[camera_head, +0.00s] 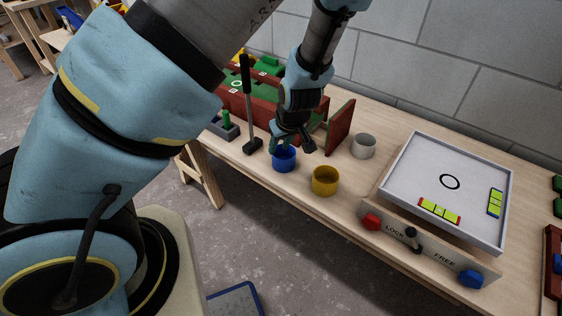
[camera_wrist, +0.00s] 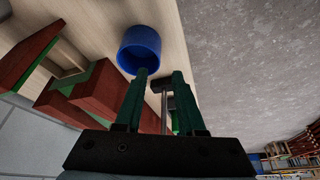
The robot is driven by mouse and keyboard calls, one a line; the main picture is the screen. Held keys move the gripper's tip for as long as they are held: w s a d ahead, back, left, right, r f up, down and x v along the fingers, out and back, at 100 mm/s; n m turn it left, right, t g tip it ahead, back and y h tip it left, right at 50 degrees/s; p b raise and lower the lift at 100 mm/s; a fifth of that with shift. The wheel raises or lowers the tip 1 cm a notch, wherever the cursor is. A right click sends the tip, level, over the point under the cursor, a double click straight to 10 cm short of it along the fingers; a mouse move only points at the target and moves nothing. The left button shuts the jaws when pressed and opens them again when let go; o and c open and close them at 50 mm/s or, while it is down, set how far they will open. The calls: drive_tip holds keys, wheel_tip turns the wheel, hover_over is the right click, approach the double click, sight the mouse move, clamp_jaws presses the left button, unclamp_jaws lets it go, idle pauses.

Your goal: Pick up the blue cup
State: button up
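The blue cup (camera_head: 284,159) stands upright on the wooden table, near its front edge. My gripper (camera_head: 291,143) is just above and behind it in the head view, pointing down. In the wrist view the blue cup (camera_wrist: 140,49) lies beyond the fingertips, in line with the left finger. The two dark green fingers of my gripper (camera_wrist: 166,75) are spread apart with nothing held between them. I cannot tell whether a fingertip touches the cup's rim.
A black-handled upright tool (camera_head: 248,105) stands left of the cup. A yellow cup (camera_head: 325,181) and a grey cup (camera_head: 363,146) stand to the right. A red and green box (camera_head: 265,108) is behind. A white tray (camera_head: 410,185) on a lever-fronted stand is further right.

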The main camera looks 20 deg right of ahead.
sight(276, 155)
drive_tip(key=shift+x, duration=3.5)
drive_tip(key=shift+d, duration=0.1)
clamp_jaws()
